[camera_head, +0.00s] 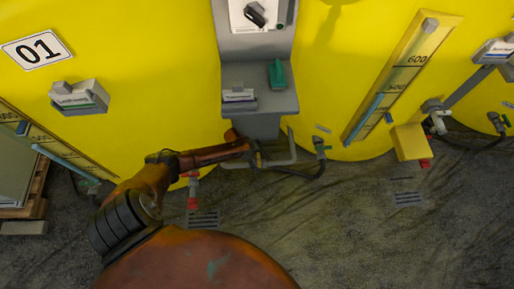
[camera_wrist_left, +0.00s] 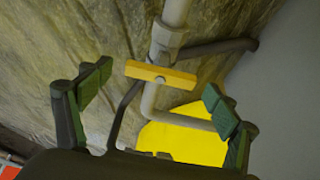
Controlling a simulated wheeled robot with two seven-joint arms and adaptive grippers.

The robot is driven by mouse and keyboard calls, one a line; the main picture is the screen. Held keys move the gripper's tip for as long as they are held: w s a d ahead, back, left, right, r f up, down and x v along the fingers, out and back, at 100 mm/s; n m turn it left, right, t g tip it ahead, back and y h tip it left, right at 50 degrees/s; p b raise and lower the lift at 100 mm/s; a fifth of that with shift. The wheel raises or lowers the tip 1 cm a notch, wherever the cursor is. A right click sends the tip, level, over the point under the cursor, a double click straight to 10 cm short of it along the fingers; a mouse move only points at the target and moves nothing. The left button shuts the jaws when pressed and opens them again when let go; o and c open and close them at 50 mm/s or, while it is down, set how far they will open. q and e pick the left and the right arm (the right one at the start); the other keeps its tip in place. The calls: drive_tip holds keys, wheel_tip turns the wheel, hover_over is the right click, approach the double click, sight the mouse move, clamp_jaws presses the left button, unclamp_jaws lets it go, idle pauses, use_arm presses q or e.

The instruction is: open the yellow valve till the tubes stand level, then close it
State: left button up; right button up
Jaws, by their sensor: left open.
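The yellow valve handle (camera_wrist_left: 160,74) is a flat bar set crosswise on a grey pipe in the left wrist view. My left gripper (camera_wrist_left: 158,92) is open, with one green-padded finger on each side of the handle and apart from it. In the head view my left gripper (camera_head: 262,154) is small at the pipework below the grey stand, and the yellow handle cannot be made out there. The right sight tube (camera_head: 366,112) stands on a yellow scale, with blue reaching near the 500 mark. The left sight tube (camera_head: 62,156) is partly cut off, its level unclear.
Large yellow tanks (camera_head: 160,60) fill the back. A grey stand (camera_head: 258,78) holds a green object (camera_head: 277,74). A yellow box (camera_head: 409,142) and hoses sit at right. A wooden pallet (camera_head: 36,190) is at left. The floor in front is mostly clear.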

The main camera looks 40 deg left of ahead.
use_arm(q)
drive_tip(key=v, duration=1.2)
drive_tip(key=shift+s, duration=0.15)
